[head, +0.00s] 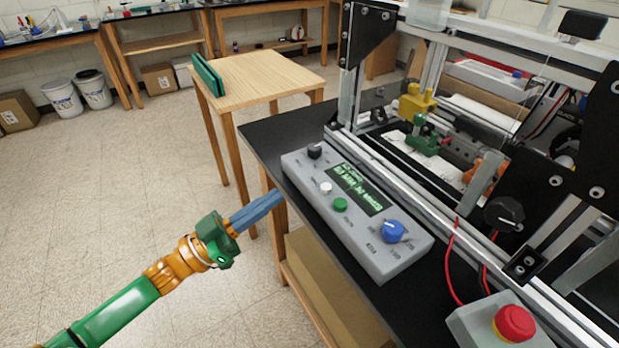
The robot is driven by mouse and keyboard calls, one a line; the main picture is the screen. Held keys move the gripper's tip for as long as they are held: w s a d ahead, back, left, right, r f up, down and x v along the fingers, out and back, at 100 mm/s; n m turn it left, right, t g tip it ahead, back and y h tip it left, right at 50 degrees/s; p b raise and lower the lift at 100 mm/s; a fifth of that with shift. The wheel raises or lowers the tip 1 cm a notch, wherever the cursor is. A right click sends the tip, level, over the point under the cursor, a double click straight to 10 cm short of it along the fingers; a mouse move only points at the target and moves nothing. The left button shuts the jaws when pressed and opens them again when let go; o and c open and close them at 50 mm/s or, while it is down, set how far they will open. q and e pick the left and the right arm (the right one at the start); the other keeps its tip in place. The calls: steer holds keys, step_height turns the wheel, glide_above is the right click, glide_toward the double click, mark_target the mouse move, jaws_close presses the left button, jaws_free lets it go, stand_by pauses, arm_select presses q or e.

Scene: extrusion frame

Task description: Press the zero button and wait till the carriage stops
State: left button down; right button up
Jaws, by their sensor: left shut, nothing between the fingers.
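A grey control box (300,168) lies on the black bench top. It carries a lit green-text display (361,189), a black knob (314,151), a white button (326,188), a green button (340,204) and a blue knob (393,231). The button labels are too small to read, so I cannot tell which is the zero button. My left gripper (277,197) is shut and empty, its blue fingers pointing at the box's left side, apart from the buttons. Inside the extrusion frame (402,160) are green and yellow parts; I cannot tell which is the carriage. My right gripper is out of view.
A red emergency-stop button (514,322) on a grey box stands at the lower right, with red wires near it. The black bench (268,140) has its edge beside my left gripper. A wooden table (262,75) stands behind. The floor at left is clear.

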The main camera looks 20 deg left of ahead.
arm_select(q)
step_height(320, 180, up, 3)
steer(key=p, duration=0.2)
glide_above(313, 193)
step_height(313, 193, down, 3)
steer(key=shift+f, duration=0.45)
